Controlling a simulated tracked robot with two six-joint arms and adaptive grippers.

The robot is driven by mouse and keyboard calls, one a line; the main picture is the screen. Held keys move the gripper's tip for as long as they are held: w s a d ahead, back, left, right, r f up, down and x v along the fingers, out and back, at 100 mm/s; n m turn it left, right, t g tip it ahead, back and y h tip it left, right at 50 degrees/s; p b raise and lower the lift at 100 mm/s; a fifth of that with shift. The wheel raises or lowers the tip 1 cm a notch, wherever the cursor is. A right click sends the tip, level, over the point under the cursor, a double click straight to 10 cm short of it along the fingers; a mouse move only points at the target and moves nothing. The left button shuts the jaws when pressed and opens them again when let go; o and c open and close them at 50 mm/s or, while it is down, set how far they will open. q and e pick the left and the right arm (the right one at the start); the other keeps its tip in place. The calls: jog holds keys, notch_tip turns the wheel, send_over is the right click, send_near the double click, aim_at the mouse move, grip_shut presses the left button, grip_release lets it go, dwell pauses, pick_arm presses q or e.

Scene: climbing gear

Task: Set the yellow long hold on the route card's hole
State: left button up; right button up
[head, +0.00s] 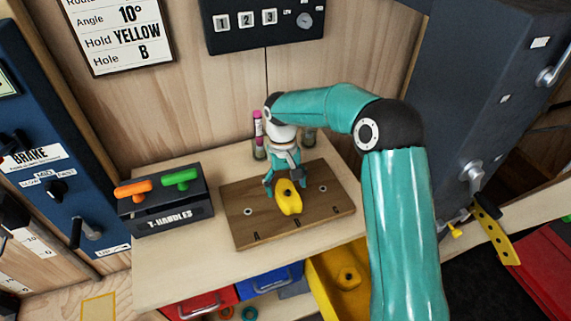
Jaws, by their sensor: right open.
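The route card (121,32) on the back wall reads Angle 10°, Hold YELLOW, Hole B. A brown wooden board (245,233) with positions marked A, B and C lies on the shelf. The yellow long hold (290,200) lies on the board's middle, over the B position, its long side running roughly front to back. It covers the middle hole, so I cannot tell how it is seated. My right gripper (286,184) points down at the hold's rear end, open, with one finger on each side. My left gripper is not in view.
A black T-handles holder (172,221) with orange and green handles stands left of the board. Pink-capped tubes (258,135) stand behind it. Red, blue (270,280) and yellow (325,287) bins sit below the shelf. A dark cabinet (480,90) is at right.

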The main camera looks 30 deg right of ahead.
aim_at(284, 187)
notch_tip(284, 187, up, 10)
jog(key=w, duration=0.1)
jog(key=shift+w+d+f+b, duration=0.15)
jog(key=shift+w+f+b, duration=0.1)
jog(key=shift+b, duration=0.05)
jog(key=shift+s, duration=0.1)
